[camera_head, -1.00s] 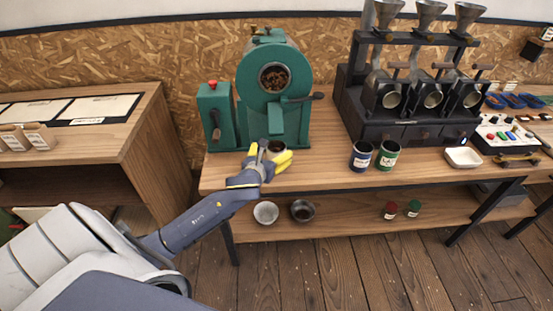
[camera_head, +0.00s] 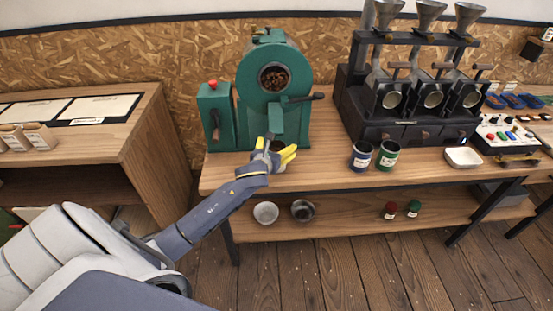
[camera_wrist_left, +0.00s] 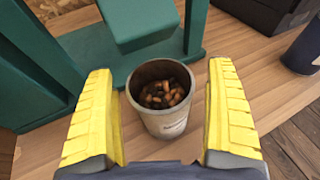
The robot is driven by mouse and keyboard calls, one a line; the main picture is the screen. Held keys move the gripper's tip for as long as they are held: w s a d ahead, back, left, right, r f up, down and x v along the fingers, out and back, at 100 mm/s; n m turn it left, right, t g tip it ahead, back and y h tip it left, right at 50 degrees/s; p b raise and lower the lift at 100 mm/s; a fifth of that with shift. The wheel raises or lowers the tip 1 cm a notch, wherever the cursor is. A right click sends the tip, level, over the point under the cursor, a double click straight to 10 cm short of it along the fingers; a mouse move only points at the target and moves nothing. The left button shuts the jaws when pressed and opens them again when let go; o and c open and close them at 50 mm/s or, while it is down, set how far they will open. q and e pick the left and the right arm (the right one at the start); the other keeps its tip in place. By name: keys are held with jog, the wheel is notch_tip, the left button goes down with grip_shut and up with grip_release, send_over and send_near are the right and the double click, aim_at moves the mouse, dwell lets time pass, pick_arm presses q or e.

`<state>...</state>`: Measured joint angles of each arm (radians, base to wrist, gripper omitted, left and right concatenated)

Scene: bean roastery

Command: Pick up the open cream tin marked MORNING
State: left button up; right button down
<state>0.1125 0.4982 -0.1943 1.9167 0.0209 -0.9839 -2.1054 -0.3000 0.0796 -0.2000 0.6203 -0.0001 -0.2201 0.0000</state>
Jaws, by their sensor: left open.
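The open cream tin (camera_wrist_left: 165,122) stands upright on the wooden bench, with brown beans inside. Its small label is too blurred to read in the left wrist view. In the head view the tin (camera_head: 277,147) is mostly hidden behind my left gripper (camera_head: 277,153). My left gripper is open, and its yellow fingers (camera_wrist_left: 165,125) stand on either side of the tin, with gaps showing between them and its wall. My right gripper is not in these views.
The green roaster (camera_head: 273,100) stands right behind the tin, its chute overhanging close by. A blue tin (camera_head: 361,156) and a green tin (camera_head: 387,156) stand to the right, before the black grinders (camera_head: 400,120). Two bowls (camera_head: 266,212) sit on the lower shelf.

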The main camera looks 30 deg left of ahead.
pick_arm(q)
jog(key=c, duration=1.7)
